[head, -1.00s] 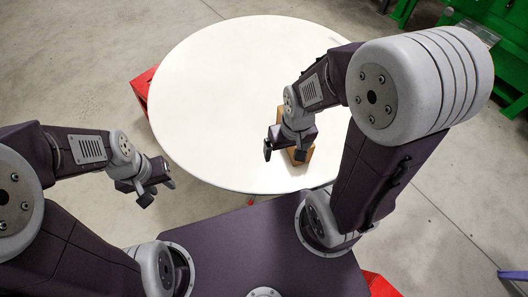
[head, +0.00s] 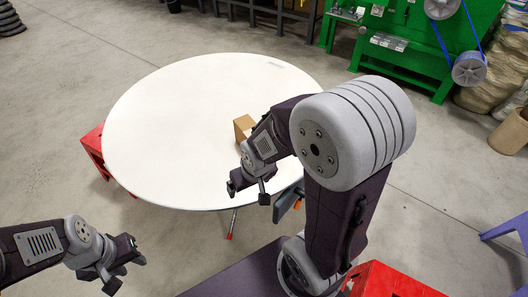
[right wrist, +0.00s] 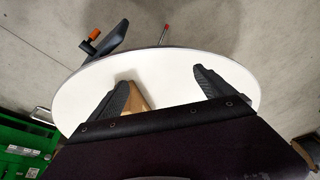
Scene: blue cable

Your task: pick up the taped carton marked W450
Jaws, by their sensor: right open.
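A small brown carton (head: 243,127) stands on the round white table (head: 180,120), toward its right side. No W450 mark or tape can be made out. My right gripper (head: 248,192) is open and empty over the table's front edge, on the near side of the carton and apart from it. In the right wrist view its two fingers (right wrist: 165,80) are spread over the table, and part of the carton (right wrist: 138,97) shows beside the left finger, partly hidden. My left gripper (head: 125,273) is open and empty at the lower left, off the table.
A red stool (head: 93,150) stands at the table's left and another red thing (head: 385,282) at the lower right. A blue-and-orange clamp-like thing (head: 290,203) is by the table's front right edge. Green machinery (head: 400,40) stands at the back right. Most of the tabletop is bare.

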